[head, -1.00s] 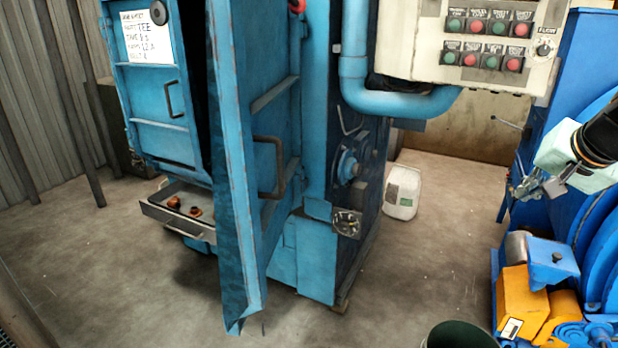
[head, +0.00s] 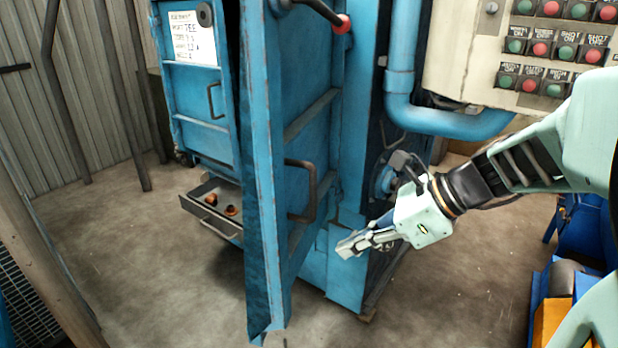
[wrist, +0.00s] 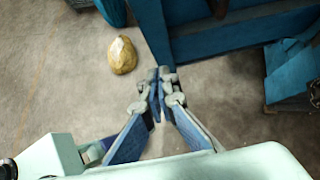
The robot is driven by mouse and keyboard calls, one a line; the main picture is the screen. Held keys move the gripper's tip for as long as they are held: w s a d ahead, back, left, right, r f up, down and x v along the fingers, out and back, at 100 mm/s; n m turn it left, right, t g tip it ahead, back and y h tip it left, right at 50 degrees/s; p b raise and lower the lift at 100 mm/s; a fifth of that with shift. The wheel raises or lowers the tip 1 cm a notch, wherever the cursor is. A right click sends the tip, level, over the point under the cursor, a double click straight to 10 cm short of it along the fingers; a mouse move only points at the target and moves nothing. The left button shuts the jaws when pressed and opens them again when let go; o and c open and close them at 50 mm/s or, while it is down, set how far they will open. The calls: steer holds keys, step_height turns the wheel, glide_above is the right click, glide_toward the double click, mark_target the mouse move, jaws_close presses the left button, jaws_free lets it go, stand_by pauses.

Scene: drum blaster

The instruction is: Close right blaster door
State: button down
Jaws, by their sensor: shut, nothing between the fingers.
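The right blaster door (head: 272,150) is a tall blue panel with a dark bar handle (head: 303,190). It stands swung open, its free edge toward me. The left door (head: 195,85), with a white note and its own handle, is at its left, with a dark gap between them. My gripper (head: 345,246) is shut and empty, to the right of the open door and below its handle, with no visible contact. In the wrist view the closed fingers (wrist: 162,74) point over bare floor, with blue metalwork above and to the right.
A drawer (head: 215,222) with small rusty pieces juts out below the left door. A control panel (head: 540,50) and blue pipe (head: 440,118) are at the upper right. Blue and yellow machinery (head: 575,290) stands at lower right. Floor is clear in front of the door.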

mark_target(285, 263)
steer(key=shift+w+a+r+x, duration=0.1)
steer(key=shift+a+r+x, duration=0.2)
steer(key=shift+x, duration=1.6)
steer(key=shift+w+a+r+x, duration=0.15)
steer(key=shift+a+r+x, duration=0.15)
steer(key=shift+x, duration=1.65)
steer(key=shift+w+a+r+x, duration=0.1)
steer(key=shift+a+r+x, duration=0.2)
steer(key=shift+x, duration=1.6)
steer(key=shift+r, duration=0.1)
